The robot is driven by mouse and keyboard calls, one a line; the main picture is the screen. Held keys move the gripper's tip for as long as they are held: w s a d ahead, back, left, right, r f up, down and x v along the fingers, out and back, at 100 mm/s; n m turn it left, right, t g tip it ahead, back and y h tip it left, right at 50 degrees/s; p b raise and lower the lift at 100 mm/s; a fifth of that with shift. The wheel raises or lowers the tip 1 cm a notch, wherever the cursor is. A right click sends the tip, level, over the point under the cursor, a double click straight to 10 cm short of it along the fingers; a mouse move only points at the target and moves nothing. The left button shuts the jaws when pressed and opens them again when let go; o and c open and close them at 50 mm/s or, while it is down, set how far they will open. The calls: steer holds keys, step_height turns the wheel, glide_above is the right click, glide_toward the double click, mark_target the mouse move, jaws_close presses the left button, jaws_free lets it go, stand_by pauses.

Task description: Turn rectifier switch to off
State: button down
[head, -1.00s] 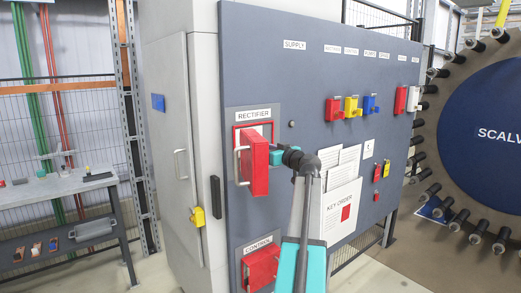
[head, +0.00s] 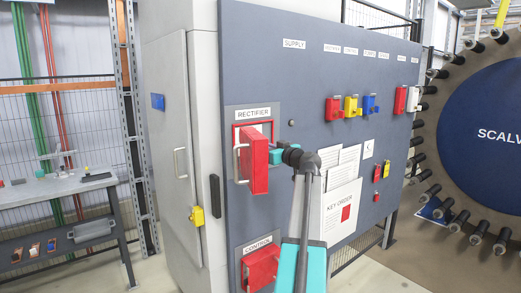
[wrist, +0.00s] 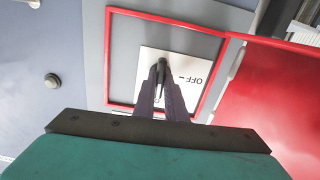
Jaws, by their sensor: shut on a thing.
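The rectifier switch box (head: 239,131) is on the grey panel under the RECTIFIER label (head: 254,113). Its red cover (head: 257,165) stands swung open in the head view, and also shows at the right in the wrist view (wrist: 275,95). In the wrist view, a white plate (wrist: 200,66) marked OFF sits inside a red frame, with the dark switch handle (wrist: 161,66) on it. My gripper (wrist: 162,92) is shut on this handle; its fingers hide much of it, so I cannot tell its exact setting. In the head view the open cover hides my fingertips.
A red CONTROL box (head: 262,268) sits lower on the panel. Coloured lock boxes (head: 352,107) and paper sheets (head: 343,205) are to the right of my arm. A round button (wrist: 52,80) is beside the switch frame. A workbench (head: 55,187) stands far left.

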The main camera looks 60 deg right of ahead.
steer(key=shift+f+n+b, duration=0.1)
steer(key=shift+n+b, duration=2.6)
steer(key=shift+b, duration=4.15)
steer(key=shift+n+b, duration=1.5)
steer(key=shift+b, duration=1.9)
